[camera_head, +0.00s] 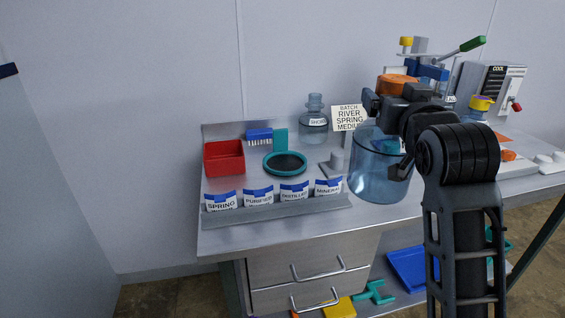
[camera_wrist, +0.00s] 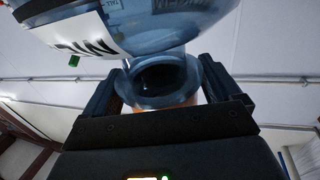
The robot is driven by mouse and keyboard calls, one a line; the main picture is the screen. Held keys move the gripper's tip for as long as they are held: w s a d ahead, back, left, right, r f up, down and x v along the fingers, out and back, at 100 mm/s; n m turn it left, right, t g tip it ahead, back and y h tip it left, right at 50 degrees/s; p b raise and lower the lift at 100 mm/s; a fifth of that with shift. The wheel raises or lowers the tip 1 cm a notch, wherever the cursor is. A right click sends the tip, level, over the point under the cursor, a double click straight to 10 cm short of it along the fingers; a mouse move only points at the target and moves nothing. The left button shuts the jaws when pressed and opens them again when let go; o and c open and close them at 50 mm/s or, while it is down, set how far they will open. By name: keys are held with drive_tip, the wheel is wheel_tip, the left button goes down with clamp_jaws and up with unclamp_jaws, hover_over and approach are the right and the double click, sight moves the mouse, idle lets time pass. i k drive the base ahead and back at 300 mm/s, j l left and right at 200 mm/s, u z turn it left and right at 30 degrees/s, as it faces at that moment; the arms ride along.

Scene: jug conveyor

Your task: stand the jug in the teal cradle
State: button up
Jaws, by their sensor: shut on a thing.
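A clear blue jug (camera_head: 378,178) hangs from my gripper (camera_head: 392,112) over the front right part of the steel bench, to the right of the cradle. It looks close to upright, body down. In the wrist view my gripper (camera_wrist: 160,92) is shut around the jug's neck (camera_wrist: 160,75), and the jug's body (camera_wrist: 150,25) with a partly visible white label (camera_wrist: 88,38) fills the top. The teal cradle (camera_head: 266,166), a ring with a dark centre and an upright teal plate behind it, stands empty on the bench.
A row of label cards (camera_head: 258,197) lines the front. A second jug (camera_head: 314,122) and a batch sign (camera_head: 349,118) stand behind. A grey block (camera_head: 337,160) lies between cradle and held jug.

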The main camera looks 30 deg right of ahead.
sight(285, 164)
drive_tip(key=i, duration=1.4)
